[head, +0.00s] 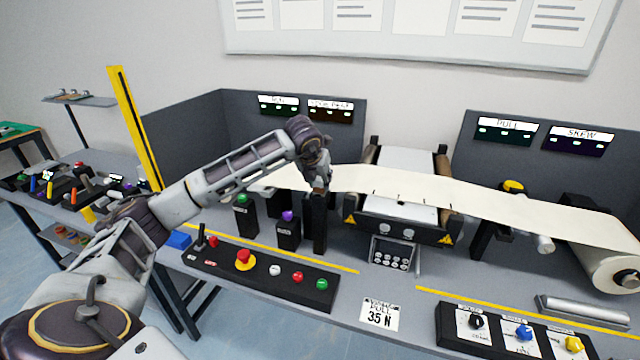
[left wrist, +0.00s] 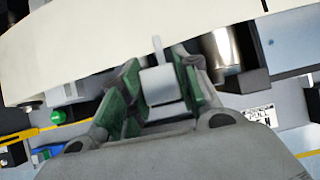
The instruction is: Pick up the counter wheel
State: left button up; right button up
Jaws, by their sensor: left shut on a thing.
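My left gripper (head: 318,182) is at the top of a dark post (head: 319,225), beside the cream paper web (head: 420,187). In the left wrist view its green-padded fingers (left wrist: 158,78) are shut on a small pale grey piece with a thin upright tab, which appears to be the counter wheel (left wrist: 160,88). In the head view the gripper hides this piece. I cannot tell whether it is still touching the post. My right gripper is not in view.
The web runs right to a large roll (head: 612,262). A printer-like unit (head: 400,215) stands right of the post. A button panel (head: 262,268) lies in front, and a knob panel (head: 510,335) at front right. A yellow upright (head: 137,140) stands at left.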

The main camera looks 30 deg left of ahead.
pick_arm(q)
jog(key=shift+r, duration=0.55)
notch_tip(320, 180, up, 8)
jog(key=shift+r+b, duration=0.1)
jog(key=shift+b, duration=0.4)
jog(key=shift+r, duration=0.2)
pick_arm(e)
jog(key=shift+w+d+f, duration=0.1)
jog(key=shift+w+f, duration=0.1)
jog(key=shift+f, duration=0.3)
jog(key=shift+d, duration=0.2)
